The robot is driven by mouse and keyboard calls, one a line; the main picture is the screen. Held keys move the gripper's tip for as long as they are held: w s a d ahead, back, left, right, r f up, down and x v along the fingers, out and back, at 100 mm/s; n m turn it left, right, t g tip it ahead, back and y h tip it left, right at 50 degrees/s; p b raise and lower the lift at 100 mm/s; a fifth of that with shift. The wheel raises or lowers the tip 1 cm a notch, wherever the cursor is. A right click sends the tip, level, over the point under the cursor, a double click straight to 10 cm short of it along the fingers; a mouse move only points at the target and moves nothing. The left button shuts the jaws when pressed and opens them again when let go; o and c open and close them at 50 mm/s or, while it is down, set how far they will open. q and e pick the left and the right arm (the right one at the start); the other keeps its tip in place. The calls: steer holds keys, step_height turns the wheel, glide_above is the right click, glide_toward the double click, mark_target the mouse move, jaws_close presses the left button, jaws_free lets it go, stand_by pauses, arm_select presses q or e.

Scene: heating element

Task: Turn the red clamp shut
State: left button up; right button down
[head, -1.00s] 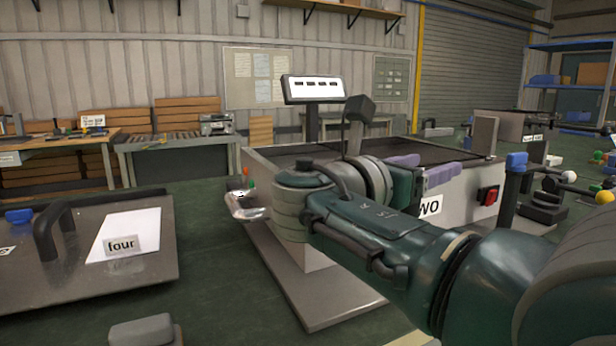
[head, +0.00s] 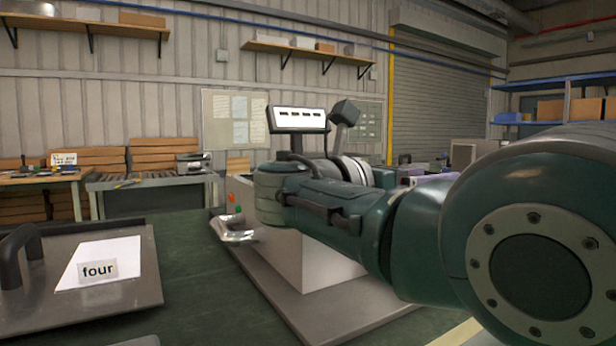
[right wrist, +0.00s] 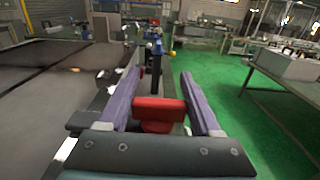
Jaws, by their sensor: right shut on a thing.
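In the right wrist view, the red clamp (right wrist: 158,110) is a short red block with a rounded part below it. It sits between the two purple fingers of my right gripper (right wrist: 160,80), which is shut on it. In the head view, my own green arm reaches across the machine (head: 315,262) and hides the clamp and most of the gripper. Only a bit of purple finger shows there. My left gripper is not in view.
A metal plate (head: 135,285) with a black handle and a "four" card (head: 98,270) lies at left. A small display (head: 298,120) stands behind the machine. In the right wrist view, a dark flat surface (right wrist: 45,85) lies left and open green floor (right wrist: 235,110) right.

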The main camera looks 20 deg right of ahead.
steer(key=shift+c, duration=0.4)
jaws_free()
steer(key=a+b, duration=0.3)
steer(key=a, duration=0.7)
steer(key=shift+s+b, duration=0.3)
steer(key=shift+s, duration=0.1)
